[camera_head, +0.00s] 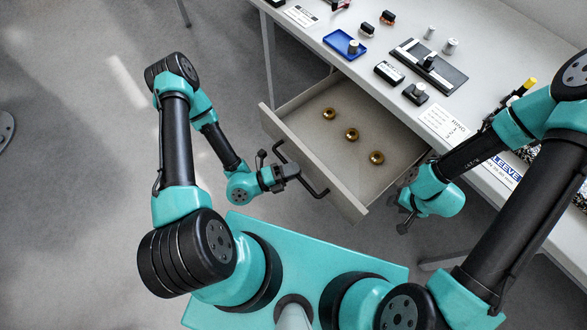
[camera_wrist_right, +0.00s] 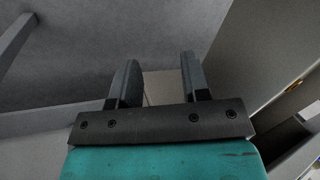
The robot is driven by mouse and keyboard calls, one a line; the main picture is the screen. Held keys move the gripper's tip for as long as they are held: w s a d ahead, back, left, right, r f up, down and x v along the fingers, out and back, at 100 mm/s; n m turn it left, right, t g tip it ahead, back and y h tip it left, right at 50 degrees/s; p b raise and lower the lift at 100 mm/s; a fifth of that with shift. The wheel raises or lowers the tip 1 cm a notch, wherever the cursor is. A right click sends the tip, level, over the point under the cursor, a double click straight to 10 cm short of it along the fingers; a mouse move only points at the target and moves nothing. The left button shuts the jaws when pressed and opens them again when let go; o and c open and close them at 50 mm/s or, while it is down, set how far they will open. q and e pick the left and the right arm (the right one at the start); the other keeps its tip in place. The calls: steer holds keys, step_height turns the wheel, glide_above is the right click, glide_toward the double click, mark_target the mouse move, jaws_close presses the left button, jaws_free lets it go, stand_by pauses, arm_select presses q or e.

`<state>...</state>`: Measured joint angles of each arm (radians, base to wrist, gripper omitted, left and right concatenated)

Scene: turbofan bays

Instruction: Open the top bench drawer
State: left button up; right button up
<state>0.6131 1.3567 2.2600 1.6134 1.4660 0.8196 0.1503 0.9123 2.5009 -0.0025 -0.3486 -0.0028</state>
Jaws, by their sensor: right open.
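The top bench drawer (camera_head: 310,150) is pulled well out from under the bench in the head view. Its dark bar handle (camera_head: 316,188) runs along the front panel. My right gripper (camera_head: 404,212) is beside the drawer's right side, apart from the handle. In the right wrist view my right gripper (camera_wrist_right: 158,72) is open, with nothing between its fingers.
Three brass rings (camera_head: 351,134) lie in the drawer. The bench top (camera_head: 385,55) holds a blue tray (camera_head: 344,44), a dark plate (camera_head: 429,66), small parts and printed cards. The floor left of the drawer is clear.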

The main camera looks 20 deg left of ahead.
arm_select(q)
steer(key=shift+o, duration=0.9)
steer(key=shift+a, duration=0.1)
steer(key=v, duration=1.7)
steer(key=x, duration=1.2)
stand_by(0.3)
